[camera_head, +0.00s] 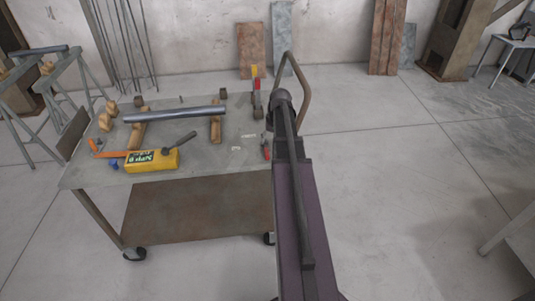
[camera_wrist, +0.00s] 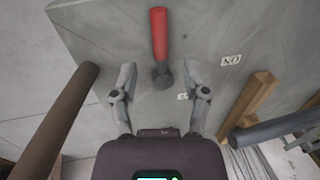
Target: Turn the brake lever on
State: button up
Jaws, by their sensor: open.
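The brake lever (camera_wrist: 159,34) has a red handle and a dark pivot end. In the wrist view it lies over the grey tabletop at upper centre, handle pointing up the picture. Its red part also shows at the cart's right edge in the head view (camera_head: 266,153), beside my arm. My gripper (camera_wrist: 159,75) is open, with one finger on each side of the dark pivot end, and holds nothing. I cannot tell its height over the lever. A label (camera_wrist: 231,61), upside down and apparently reading ON, is right of the lever. A second label (camera_wrist: 183,97) is partly hidden.
The cart's tabletop (camera_head: 190,119) bears a metal pipe (camera_head: 175,114) on wooden blocks, a yellow box (camera_head: 152,160) and a red-and-yellow upright part (camera_head: 255,80). A dark brown bar (camera_wrist: 52,120) crosses the wrist view's left side. Floor right of the cart is clear.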

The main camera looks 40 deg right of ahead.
aim_at(267, 151)
jog(key=shift+w+a+f+b, duration=0.15)
jog(key=shift+a+f+b, duration=0.05)
jog(key=shift+f+b, duration=0.9)
jog(key=shift+w+a+f+b, duration=0.1)
jog(key=shift+a+f+b, duration=0.1)
jog(key=shift+f+b, duration=0.85)
jog(key=shift+f, duration=0.15)
grip_shut()
